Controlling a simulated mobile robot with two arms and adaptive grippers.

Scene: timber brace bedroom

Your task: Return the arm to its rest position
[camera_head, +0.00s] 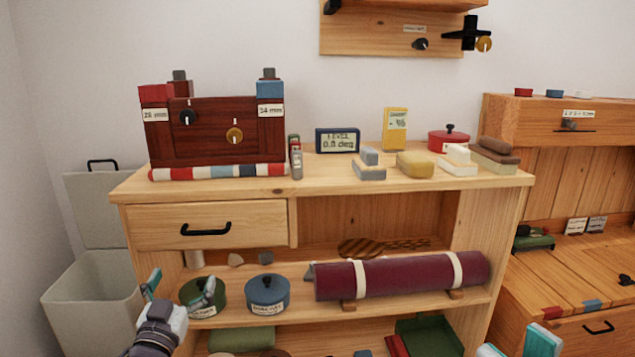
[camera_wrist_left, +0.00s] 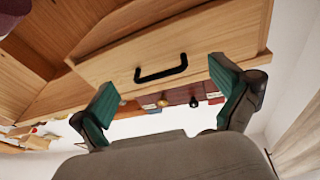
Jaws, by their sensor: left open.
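My left gripper (camera_head: 180,287) is at the lower left of the head view, in front of the shelf unit's left end. Its two teal-padded fingers stand apart with nothing between them. In the left wrist view the open left gripper (camera_wrist_left: 163,98) shows the closed drawer (camera_wrist_left: 215,40) and its black handle (camera_wrist_left: 162,68) beyond the fingers, apart from them. My right gripper (camera_head: 516,346) is at the bottom right edge of the head view. Its teal fingertips are apart, and the rest of it is cut off.
The shelf unit (camera_head: 335,198) bears a dark red box (camera_head: 213,142). A green pot (camera_head: 190,291) is partly behind my left gripper; a blue pot (camera_head: 266,295) and maroon roll (camera_head: 405,276) sit to its right. A pale bin (camera_head: 90,295) stands left. A wooden bench (camera_head: 560,270) stands right.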

